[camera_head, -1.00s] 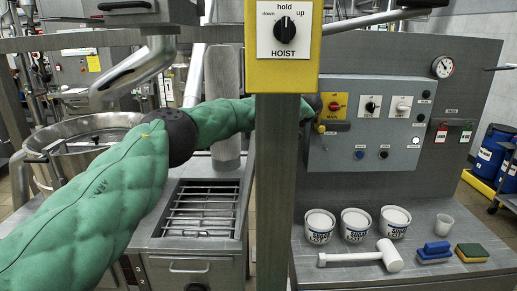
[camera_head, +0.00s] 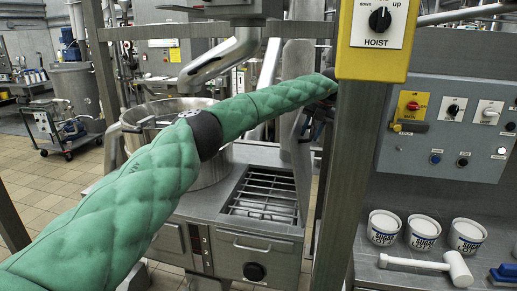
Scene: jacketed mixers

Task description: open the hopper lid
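The hopper (camera_head: 227,207) is a steel box with a bare wire grate (camera_head: 264,193) showing in its open top. A grey upright panel (camera_head: 296,62) stands at the back of the grate and looks like the hopper lid, raised. My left arm, in a green quilted sleeve, reaches in from the left across the panel's front. My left gripper (camera_head: 316,108) is dark, beside the panel's right edge and close to the steel post. Its fingers are small and partly unclear, so I cannot tell whether they are open or touch the panel. My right gripper is out of view.
A steel post (camera_head: 352,165) with a yellow hoist switch box (camera_head: 377,45) stands right of the hopper. A round steel vessel (camera_head: 150,117) is behind my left arm. Sugar tubs (camera_head: 424,233) and a white mallet (camera_head: 430,264) lie on the right bench. Open floor is at left.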

